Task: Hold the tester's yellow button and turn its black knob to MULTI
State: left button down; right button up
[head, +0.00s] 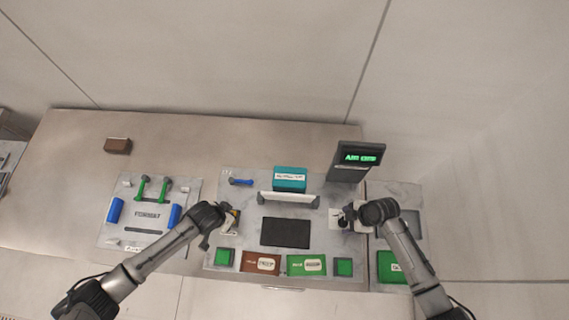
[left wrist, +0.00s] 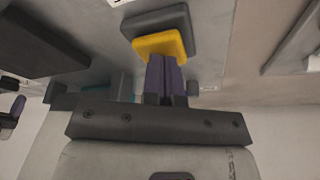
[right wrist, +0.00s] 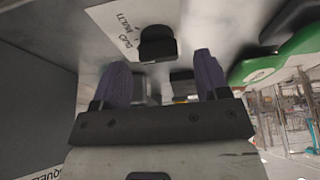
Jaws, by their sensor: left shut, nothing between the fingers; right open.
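The yellow button (left wrist: 158,44) sits on a dark grey base in the left wrist view. My left gripper (left wrist: 165,60) is shut and empty, its purple fingertips at the button's near edge; I cannot tell whether they press it. In the head view my left gripper (head: 230,220) covers most of the button. The black knob (right wrist: 157,43) stands beside a white label (right wrist: 120,28) reading DUO and MULTI. My right gripper (right wrist: 162,75) is open, its fingers spread below the knob in the picture and not closed on it. In the head view my right gripper (head: 345,215) hides the knob.
A dark pad (head: 286,233) lies between the grippers, with a white bar (head: 288,198) and a teal box (head: 290,173) behind it. A display (head: 358,157) with green text stands at the back right. Green and brown plates line the front. The left panel (head: 150,232) carries blue and green handles.

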jog(key=shift+x, duration=1)
jog(key=c, duration=0.9)
